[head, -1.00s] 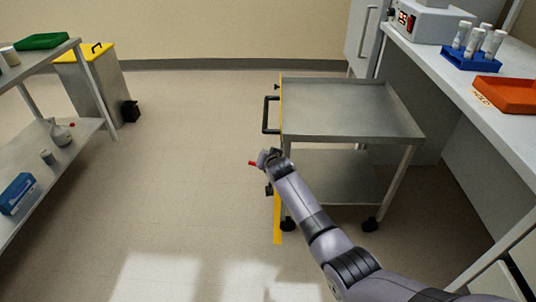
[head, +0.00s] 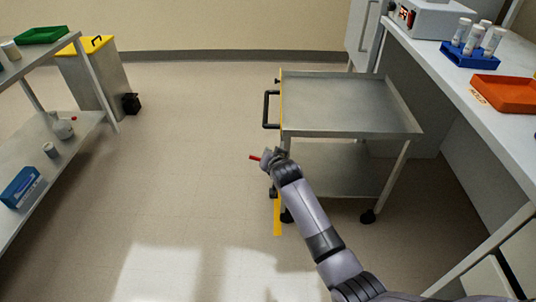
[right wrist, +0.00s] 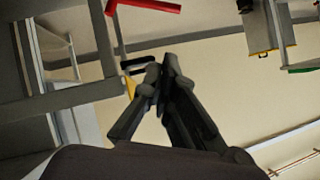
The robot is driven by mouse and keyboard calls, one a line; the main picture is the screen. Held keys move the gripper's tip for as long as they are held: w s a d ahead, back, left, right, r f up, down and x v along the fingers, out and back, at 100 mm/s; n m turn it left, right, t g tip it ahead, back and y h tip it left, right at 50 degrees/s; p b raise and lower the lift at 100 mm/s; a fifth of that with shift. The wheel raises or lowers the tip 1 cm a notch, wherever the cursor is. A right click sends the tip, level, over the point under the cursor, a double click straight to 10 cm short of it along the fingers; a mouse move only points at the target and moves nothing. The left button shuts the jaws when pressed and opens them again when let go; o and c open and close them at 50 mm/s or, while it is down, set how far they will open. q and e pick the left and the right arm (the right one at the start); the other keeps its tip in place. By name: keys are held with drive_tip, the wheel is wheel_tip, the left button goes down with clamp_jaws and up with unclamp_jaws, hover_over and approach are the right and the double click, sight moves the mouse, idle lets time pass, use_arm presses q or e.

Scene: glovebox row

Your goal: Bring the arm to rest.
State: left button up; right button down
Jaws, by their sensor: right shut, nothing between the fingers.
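My right arm reaches in from the lower right of the head view. Its gripper (head: 270,157) is beside the near left corner of a steel cart (head: 345,105), partly hidden by its own wrist. In the right wrist view the two dark fingers (right wrist: 165,65) are shut tip to tip with nothing between them. A red bar (head: 254,158) juts out left of the gripper. It also shows at the top of the right wrist view (right wrist: 150,6), apart from the fingers. My left gripper is out of view.
The cart has a black handle (head: 266,109) on its left side. A yellow floor strip (head: 277,218) lies below. A bench with an orange tray (head: 507,94) and blue tube rack (head: 470,57) stands right. Shelving and a yellow-lidded bin (head: 95,75) stand left. Floor between is clear.

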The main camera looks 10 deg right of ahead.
drive_tip(key=s+d+f+n+g, duration=0.2)
drive_tip(key=s+f+n+g, duration=0.2)
drive_tip(key=s+f, duration=1.45)
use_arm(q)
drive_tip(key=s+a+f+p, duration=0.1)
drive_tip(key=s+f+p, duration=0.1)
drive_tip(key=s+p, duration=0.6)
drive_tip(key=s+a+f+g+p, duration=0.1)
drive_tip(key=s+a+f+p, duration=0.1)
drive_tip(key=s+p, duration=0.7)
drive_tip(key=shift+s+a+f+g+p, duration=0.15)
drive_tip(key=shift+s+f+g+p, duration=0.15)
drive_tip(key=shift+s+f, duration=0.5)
use_arm(e)
drive_tip(key=s+d+f+n+g, duration=0.1)
drive_tip(key=s+f+g, duration=0.1)
drive_tip(key=s, duration=1.3)
drive_tip(key=s+d+f+n+g, duration=0.1)
drive_tip(key=s+f, duration=0.4)
drive_tip(key=s, duration=0.9)
drive_tip(key=s+d+f+n+g, duration=0.2)
drive_tip(key=s+f+g, duration=0.1)
drive_tip(key=s, duration=1.2)
drive_tip(key=shift+s+d+f+g, duration=0.15)
drive_tip(key=shift+s+d+g, duration=0.05)
drive_tip(key=shift+s+g, duration=0.2)
